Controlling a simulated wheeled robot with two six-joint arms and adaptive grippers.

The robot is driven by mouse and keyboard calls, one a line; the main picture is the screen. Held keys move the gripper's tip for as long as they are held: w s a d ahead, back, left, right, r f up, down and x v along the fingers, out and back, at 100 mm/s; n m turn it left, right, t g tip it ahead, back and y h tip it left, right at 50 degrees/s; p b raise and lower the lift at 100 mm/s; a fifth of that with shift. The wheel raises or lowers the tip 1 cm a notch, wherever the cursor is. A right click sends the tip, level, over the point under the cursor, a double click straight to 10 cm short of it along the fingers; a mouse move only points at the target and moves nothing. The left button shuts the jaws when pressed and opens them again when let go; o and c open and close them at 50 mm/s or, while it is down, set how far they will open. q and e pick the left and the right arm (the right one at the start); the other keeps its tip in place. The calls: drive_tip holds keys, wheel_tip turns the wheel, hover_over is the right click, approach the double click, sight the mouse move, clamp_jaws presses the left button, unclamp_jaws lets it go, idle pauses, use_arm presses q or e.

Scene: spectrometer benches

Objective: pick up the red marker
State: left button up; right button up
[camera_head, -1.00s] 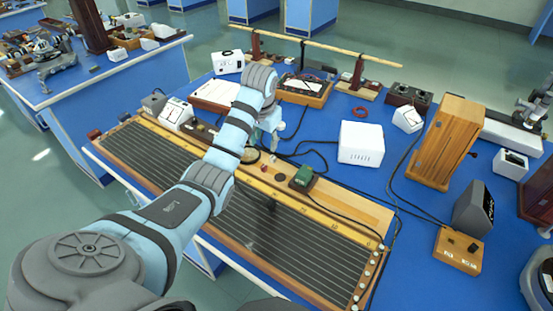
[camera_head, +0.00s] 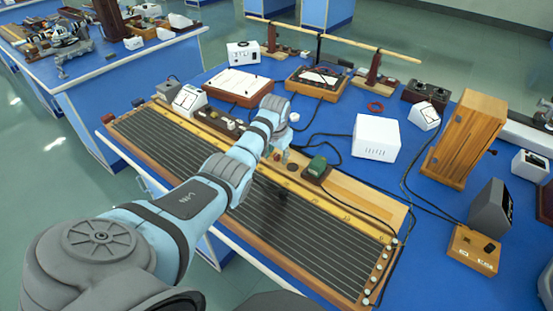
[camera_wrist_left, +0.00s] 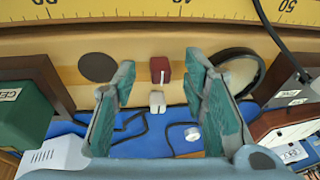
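A small dark red block with a thin white pointer, which looks like the red marker (camera_wrist_left: 159,70), sits on the tan wooden strip beside the yellow scale. In the wrist view it lies between the two fingertips of my left gripper (camera_wrist_left: 160,75), with a gap on each side. My left gripper is open and empty. In the head view the left gripper (camera_head: 282,140) hangs over the long wired board's back strip, and a small reddish spot (camera_head: 277,155) shows just below it. My right gripper is not in view.
A green box (camera_head: 316,167) stands on the strip to the right of the gripper. A white piece (camera_wrist_left: 157,101) and a black ring (camera_wrist_left: 236,70) lie close to the fingers. A white box (camera_head: 376,137) and a red ring (camera_head: 375,106) are farther back.

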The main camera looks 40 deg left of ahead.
use_arm(q)
drive_tip(key=shift+w, duration=0.1)
clamp_jaws()
drive_tip(key=shift+r, duration=0.1)
